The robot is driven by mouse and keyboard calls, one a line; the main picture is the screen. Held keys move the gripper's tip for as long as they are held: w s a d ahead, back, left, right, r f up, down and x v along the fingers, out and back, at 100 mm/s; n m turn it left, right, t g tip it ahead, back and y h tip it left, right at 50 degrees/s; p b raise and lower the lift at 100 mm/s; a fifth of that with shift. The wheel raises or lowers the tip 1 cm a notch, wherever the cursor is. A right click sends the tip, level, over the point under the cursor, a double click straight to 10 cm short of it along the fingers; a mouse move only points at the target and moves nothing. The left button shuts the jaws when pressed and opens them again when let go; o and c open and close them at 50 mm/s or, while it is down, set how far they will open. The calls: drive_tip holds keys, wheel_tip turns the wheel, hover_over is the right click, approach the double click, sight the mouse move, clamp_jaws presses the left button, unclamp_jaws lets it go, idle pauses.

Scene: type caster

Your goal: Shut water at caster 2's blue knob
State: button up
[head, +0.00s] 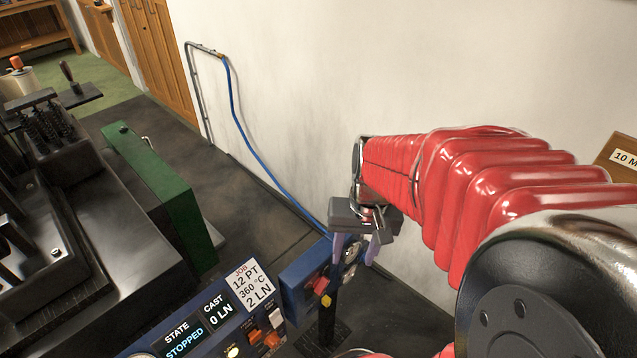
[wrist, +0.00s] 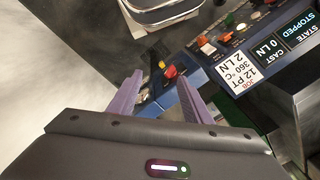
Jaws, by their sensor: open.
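A blue control box (head: 305,268) stands on a dark post below my gripper (head: 354,252). A red and yellow knob (head: 322,290) is on its face; it also shows in the wrist view (wrist: 170,72). My gripper is open, its two purple fingers pointing down over the box's right end. In the wrist view the fingertips (wrist: 160,78) spread either side of the box's fittings. A blue hose (head: 262,163) runs down the wall to behind the box. I cannot make out a blue knob; the fingers partly cover that end. No caster number is readable.
A panel (head: 205,325) left of the box reads STOPPED and 0 LN, with a job card (head: 249,284) and switches (head: 262,338). The dark machine with a green guard (head: 160,195) fills the left. The pale wall (head: 300,100) stands behind my arm.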

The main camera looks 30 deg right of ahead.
drive_tip(key=s+d+f+m+t+y, duration=0.1)
drive_tip(key=d+f+m+t+y, duration=0.35)
drive_tip(key=f, duration=0.75)
drive_tip(key=d+f+m+t+y, duration=0.2)
drive_tip(key=d+f+m, duration=0.3)
drive_tip(key=f+m, duration=0.6)
drive_tip(key=s+d+f+m+t+y, duration=0.1)
drive_tip(key=d+f+m+t+y, duration=0.35)
drive_tip(key=f, duration=0.85)
drive_tip(key=w+d+f+m+t+h, duration=0.2)
drive_tip(key=d+m+t+h, duration=0.3)
drive_tip(key=d+m, duration=0.3)
drive_tip(key=w+d, duration=0.1)
drive_tip(key=d, duration=0.1)
drive_tip(key=shift+w+d, duration=0.35)
drive_tip(key=shift+w, duration=0.05)
drive_tip(key=x, duration=1.4)
drive_tip(key=shift+d, duration=0.2)
drive_tip(key=shift+c, duration=0.2)
